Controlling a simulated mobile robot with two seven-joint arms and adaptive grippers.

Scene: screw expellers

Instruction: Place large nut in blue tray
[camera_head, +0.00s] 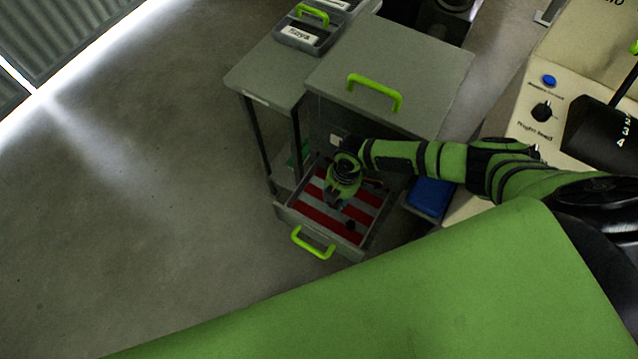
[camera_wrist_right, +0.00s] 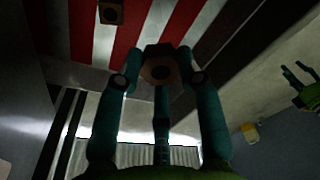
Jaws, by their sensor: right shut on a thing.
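My right gripper (camera_head: 337,203) reaches down into an open drawer. In the right wrist view its teal fingers (camera_wrist_right: 161,78) are shut around a dark hex nut (camera_wrist_right: 160,66) with a round hole. The nut is over the red and grey striped drawer bottom; I cannot tell whether it touches it. A blue tray (camera_head: 430,197) is to the right of the drawer, partly covered by my right arm. A small green part with teal prongs at the right edge of the wrist view looks like my left gripper (camera_wrist_right: 298,88); it is too small and dark to read.
The drawer (camera_head: 290,216) has a green handle (camera_head: 313,243) and holds another dark nut (camera_wrist_right: 111,12). A grey cabinet top (camera_head: 420,75) with a green handle stands above. A beige control panel (camera_head: 540,130) is at the right. The floor at left is clear.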

